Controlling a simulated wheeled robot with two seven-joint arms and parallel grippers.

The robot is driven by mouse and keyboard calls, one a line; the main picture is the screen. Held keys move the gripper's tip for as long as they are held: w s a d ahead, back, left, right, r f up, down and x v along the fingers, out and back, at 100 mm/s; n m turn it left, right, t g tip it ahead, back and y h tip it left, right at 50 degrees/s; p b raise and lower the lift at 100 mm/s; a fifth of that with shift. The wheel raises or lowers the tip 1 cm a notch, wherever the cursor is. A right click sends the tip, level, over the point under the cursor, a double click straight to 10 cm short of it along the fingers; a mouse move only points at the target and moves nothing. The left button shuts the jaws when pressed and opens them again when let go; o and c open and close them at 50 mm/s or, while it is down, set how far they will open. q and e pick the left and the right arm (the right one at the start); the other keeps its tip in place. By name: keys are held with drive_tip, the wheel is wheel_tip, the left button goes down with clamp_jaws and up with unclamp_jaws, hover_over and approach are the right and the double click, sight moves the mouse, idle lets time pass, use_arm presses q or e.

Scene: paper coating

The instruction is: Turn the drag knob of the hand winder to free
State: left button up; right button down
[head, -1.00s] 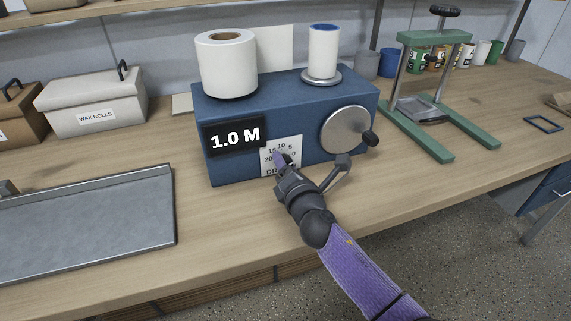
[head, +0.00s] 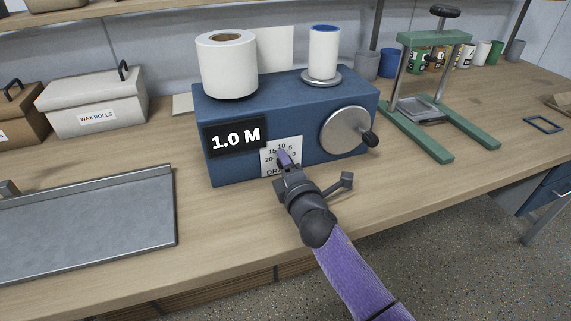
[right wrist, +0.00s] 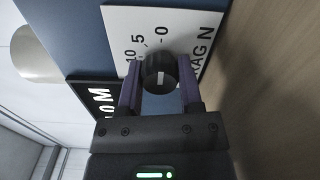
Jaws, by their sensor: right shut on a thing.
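The hand winder (head: 235,165) is a blue box with a white roll on top, a 1.0 M display and a round crank wheel (head: 345,130). Its white drag label (head: 270,143) carries numbers running down to 0. The black drag knob (right wrist: 160,72), with a white mark, sits between the purple fingers of my right gripper (right wrist: 160,90), which is shut on it. In the head view my right gripper (head: 287,161) covers the knob. The wrist view shows the 0 beyond the knob.
A grey metal tray (head: 95,225) lies at the left, with a wax rolls box (head: 95,110) behind it. A green press (head: 435,85) stands right of the winder. Bare bench top lies in front of the winder.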

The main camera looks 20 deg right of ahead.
use_arm(q)
drive_tip(key=shift+w, duration=0.15)
use_arm(e)
drive_tip(key=shift+c, duration=1.5)
unclamp_jaws()
use_arm(q)
drive_tip(key=shift+d, duration=0.1)
use_arm(e)
drive_tip(key=shift+o, duration=0.2)
use_arm(q)
drive_tip(key=shift+d, duration=0.1)
use_arm(e)
drive_tip(key=shift+s, duration=0.1)
drive_tip(key=s+p, duration=0.2)
drive_tip(key=s, duration=0.7)
drive_tip(key=shift+d, duration=0.2)
drive_tip(key=shift+s+p, duration=0.3)
drive_tip(key=shift+s, duration=0.1)
use_arm(q)
drive_tip(key=shift+w+d+r, duration=0.1)
drive_tip(key=shift+w+r, duration=0.05)
drive_tip(key=shift+r, duration=0.45)
drive_tip(key=shift+w+d+r, duration=0.1)
drive_tip(key=shift+w+r, duration=0.05)
drive_tip(key=shift+r, duration=0.45)
drive_tip(key=shift+w, duration=0.15)
